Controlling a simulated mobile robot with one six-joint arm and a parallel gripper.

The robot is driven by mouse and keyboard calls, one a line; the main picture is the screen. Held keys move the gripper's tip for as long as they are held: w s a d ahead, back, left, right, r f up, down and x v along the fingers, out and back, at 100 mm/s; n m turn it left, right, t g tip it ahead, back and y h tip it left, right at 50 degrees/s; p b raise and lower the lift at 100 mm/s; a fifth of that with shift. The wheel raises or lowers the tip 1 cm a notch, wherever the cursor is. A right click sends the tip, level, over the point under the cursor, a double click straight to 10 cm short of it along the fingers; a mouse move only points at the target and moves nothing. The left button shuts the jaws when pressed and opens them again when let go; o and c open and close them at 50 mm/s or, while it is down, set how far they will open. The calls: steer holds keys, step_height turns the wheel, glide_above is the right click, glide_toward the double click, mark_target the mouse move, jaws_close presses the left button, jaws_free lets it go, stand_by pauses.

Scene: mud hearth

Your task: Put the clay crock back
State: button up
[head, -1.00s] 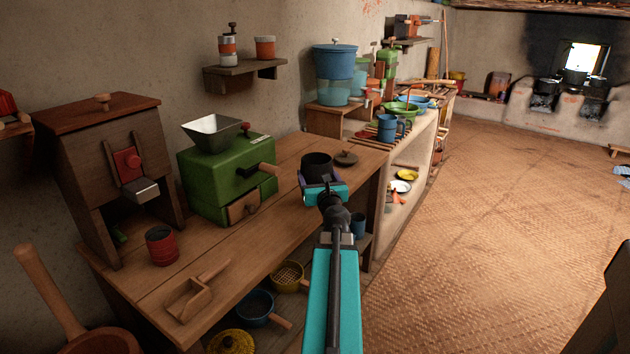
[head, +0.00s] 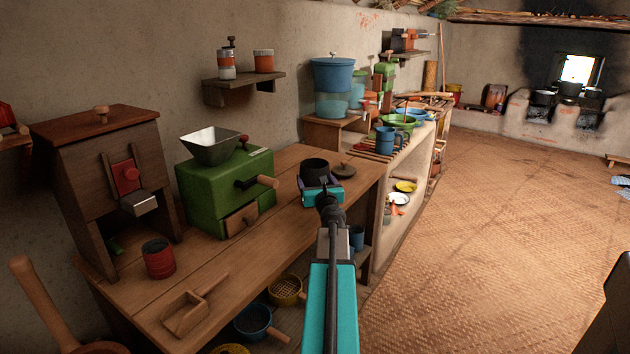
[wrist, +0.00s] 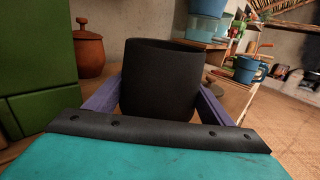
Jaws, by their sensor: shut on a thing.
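The clay crock (head: 314,172) is a dark, open-topped round vessel at the far end of the wooden table. My gripper (head: 321,188) is shut on it, with one purple finger on each side. In the wrist view the crock (wrist: 160,80) stands upright between the fingers and fills the middle. I cannot tell whether its base touches the tabletop. A dark round lid with a knob (head: 343,170) lies on the table just right of the crock.
A green grinder (head: 225,190) stands left of the crock on the wooden table (head: 225,262). A reddish-brown lidded pot (wrist: 88,50) shows beside the grinder in the wrist view. A blue mug (head: 386,139) stands on the shelf unit beyond. Woven floor lies open on the right.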

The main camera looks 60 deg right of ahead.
steer(key=shift+s+d+f+x, duration=0.15)
steer(key=shift+s+d+x, duration=0.05)
steer(key=shift+x, duration=1.2)
steer(key=shift+s+d+f+x, duration=0.1)
steer(key=shift+s+d+x, duration=0.1)
steer(key=shift+x, duration=1.25)
steer(key=shift+s+d+f+x, duration=0.15)
steer(key=shift+s+d+x, duration=0.05)
steer(key=shift+x, duration=1.2)
steer(key=shift+f+b, duration=0.95)
steer(key=shift+f, duration=0.8)
steer(key=shift+f, duration=0.15)
steer(key=o, duration=1.4)
steer(key=shift+c, duration=0.2)
steer(key=shift+r, duration=0.2)
steer(key=shift+v, duration=6)
